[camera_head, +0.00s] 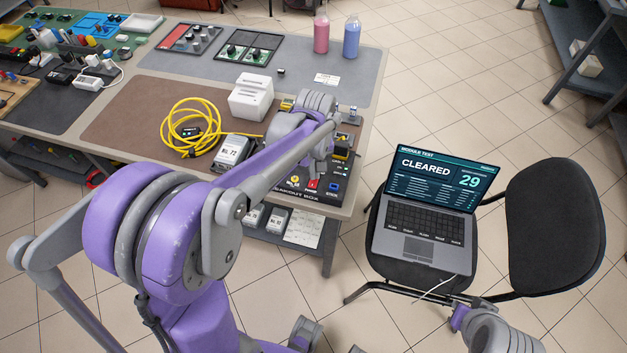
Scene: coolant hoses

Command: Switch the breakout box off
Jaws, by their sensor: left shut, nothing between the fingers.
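The breakout box (297,188) is a black box at the near right corner of the workbench, with its name on the front face. Its top carries a yellow round part, a red part (313,184) and a blue part (333,187). My left gripper (317,174) is shut and empty, pointing down over the top of the box, close to the red part. I cannot tell whether it touches. My left forearm and wrist hide much of the box's top, and the switch position cannot be read.
A laptop (430,218) showing "CLEARED 29" sits on a black chair right of the bench. Left of the box are a grey module (233,151), a coiled yellow hose (187,128) and a white block (251,98). Two bottles (321,32) stand at the back edge.

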